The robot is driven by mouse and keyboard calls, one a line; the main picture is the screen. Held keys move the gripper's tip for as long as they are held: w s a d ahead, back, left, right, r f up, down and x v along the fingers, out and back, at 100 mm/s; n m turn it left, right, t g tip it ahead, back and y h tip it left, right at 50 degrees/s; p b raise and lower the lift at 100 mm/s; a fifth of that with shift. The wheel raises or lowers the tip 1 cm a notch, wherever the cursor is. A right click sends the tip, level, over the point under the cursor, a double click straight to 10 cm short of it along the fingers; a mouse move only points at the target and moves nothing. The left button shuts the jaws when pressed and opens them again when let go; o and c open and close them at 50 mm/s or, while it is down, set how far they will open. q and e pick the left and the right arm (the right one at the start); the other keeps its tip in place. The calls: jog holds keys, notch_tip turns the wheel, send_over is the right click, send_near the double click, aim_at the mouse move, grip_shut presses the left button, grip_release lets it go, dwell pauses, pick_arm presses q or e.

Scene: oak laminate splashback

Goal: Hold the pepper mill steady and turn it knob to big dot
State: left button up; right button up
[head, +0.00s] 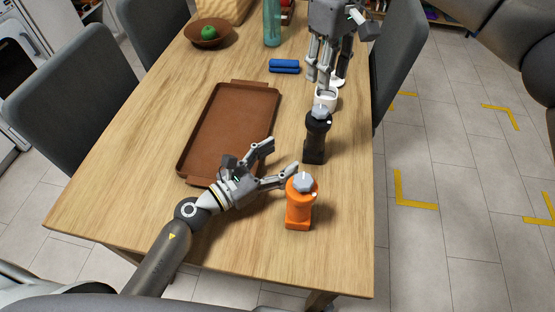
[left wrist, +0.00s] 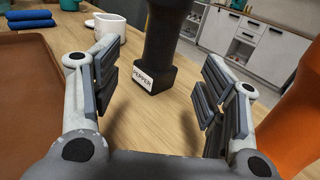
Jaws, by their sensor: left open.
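The black pepper mill (head: 316,140) stands upright on the table, with a grey knob (head: 320,112) on top. In the left wrist view its base (left wrist: 155,72) carries a white label reading PEPPER; its top is cut off there. My left gripper (head: 281,158) is open and empty, low over the table, with its fingers towards the black mill. The mill's base shows between and beyond the fingers, apart from them. My right gripper (head: 323,80) points down just above or behind a white mug (head: 326,99); its finger gap is unclear. The knob's dots are too small to read.
An orange mill (head: 299,210) with a grey knob stands close beside my left gripper's near finger. A brown tray (head: 192,150) lies to the left. A blue item (head: 284,66), a green bottle (head: 271,22) and a bowl (head: 208,42) with green fruit are farther back.

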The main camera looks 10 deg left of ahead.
aim_at(309, 142)
pick_arm(q)
jog(key=shift+d+f, duration=0.15)
jog(key=shift+d, duration=0.05)
jog(key=x, duration=1.1)
jog(key=shift+w+d, duration=0.2)
jog(key=shift+d, duration=0.05)
